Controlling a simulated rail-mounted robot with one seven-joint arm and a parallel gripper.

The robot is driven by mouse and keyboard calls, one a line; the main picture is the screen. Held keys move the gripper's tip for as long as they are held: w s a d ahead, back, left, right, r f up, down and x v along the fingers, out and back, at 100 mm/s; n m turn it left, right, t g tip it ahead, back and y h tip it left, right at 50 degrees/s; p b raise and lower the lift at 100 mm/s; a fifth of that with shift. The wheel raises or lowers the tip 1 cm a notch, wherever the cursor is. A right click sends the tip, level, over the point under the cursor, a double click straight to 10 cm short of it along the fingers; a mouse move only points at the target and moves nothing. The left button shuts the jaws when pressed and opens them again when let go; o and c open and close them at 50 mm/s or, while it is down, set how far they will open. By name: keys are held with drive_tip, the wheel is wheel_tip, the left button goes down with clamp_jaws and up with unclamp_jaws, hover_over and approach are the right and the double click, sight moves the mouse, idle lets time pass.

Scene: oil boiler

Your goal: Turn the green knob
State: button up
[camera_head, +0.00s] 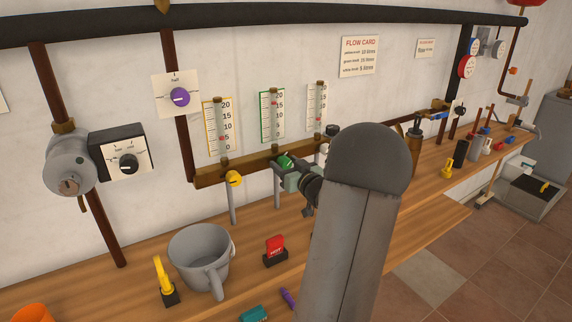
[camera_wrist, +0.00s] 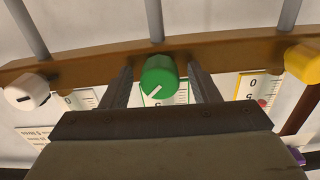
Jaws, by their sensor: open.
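The green knob (camera_head: 285,162) sits on the wooden rail below the green-framed gauge, in the middle of three knobs. In the wrist view the green knob (camera_wrist: 158,77) shows a white pointer line on its face. My gripper (camera_wrist: 160,80) is open, with one finger on each side of the knob. Gaps show between the fingers and the knob, so it is not gripped. In the head view my gripper (camera_head: 285,172) is at the green knob and partly hides it.
A yellow knob (camera_head: 234,179) and a white knob (camera_wrist: 27,92) flank the green one. Below, on the wooden counter, stand a grey pitcher (camera_head: 200,258), a red HOT tag (camera_head: 275,246) and a yellow object (camera_head: 161,275). Vertical pipes hang under the rail.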

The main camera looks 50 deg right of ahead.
drive_tip(key=shift+w, duration=0.15)
drive_tip(key=c, duration=1)
drive_tip(key=shift+o, duration=0.2)
drive_tip(key=shift+f+n+b, duration=0.3)
drive_tip(key=shift+n+b, duration=0.3)
drive_tip(key=shift+b, duration=0.5)
drive_tip(key=shift+f+n+b, duration=0.1)
drive_tip(key=shift+n+b, duration=0.4)
drive_tip(key=shift+b, duration=0.25)
drive_tip(key=shift+n+b, duration=0.9)
drive_tip(key=shift+b, duration=0.05)
drive_tip(key=shift+r+n, duration=0.3)
drive_tip(key=shift+r, duration=0.05)
